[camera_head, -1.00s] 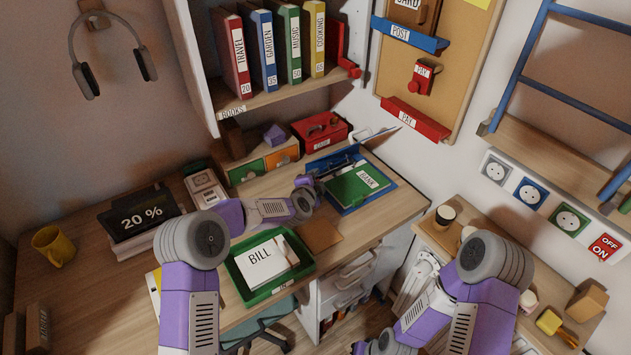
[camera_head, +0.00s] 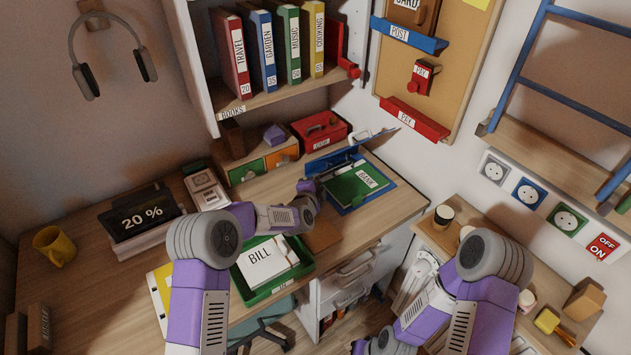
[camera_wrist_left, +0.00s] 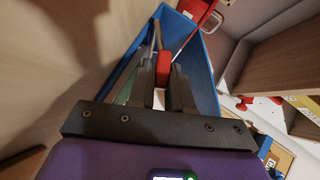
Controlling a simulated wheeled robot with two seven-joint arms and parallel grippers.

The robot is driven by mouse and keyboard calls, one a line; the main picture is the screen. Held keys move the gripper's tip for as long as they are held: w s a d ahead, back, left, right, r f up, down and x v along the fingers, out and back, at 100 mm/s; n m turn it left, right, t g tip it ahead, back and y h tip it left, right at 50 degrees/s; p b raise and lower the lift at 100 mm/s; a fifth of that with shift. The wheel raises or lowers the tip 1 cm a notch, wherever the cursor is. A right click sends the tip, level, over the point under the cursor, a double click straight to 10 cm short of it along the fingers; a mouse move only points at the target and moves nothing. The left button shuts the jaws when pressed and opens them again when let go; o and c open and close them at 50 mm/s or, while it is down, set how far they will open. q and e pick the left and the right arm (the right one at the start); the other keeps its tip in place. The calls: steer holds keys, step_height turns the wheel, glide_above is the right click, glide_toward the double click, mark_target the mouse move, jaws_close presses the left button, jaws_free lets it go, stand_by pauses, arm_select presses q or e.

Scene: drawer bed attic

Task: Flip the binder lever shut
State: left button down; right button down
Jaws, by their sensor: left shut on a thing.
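The blue binder (camera_head: 381,190) lies on the desk's right part, with a green sheet labelled BANK (camera_head: 352,187) on it. A blue panel of it (camera_head: 330,159) stands tilted up at the back. My left gripper (camera_head: 316,184) is at the binder's left side. In the left wrist view the gripper (camera_wrist_left: 162,78) is shut on a red piece (camera_wrist_left: 164,64), which looks like the tip of the binder lever. A thin metal bar (camera_wrist_left: 157,36) shows just beyond it, inside the blue binder (camera_wrist_left: 202,70). The lever is hidden in the head view. My right gripper is out of view.
A green tray with a BILL paper (camera_head: 268,259) lies in front of the binder. A red cash box (camera_head: 320,131) and small drawers (camera_head: 262,165) stand behind. The bookshelf (camera_head: 280,95) overhangs the back. The desk's left middle has free room.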

arm_select(q)
steer(key=c, duration=1.1)
jaws_free()
steer(key=p+v, duration=0.1)
steer(key=v, duration=0.5)
steer(key=shift+s+r+p, duration=0.1)
steer(key=shift+p, duration=0.3)
steer(key=shift+s+a+r, duration=0.1)
steer(key=shift+s+a, duration=0.05)
steer(key=shift+s, duration=0.5)
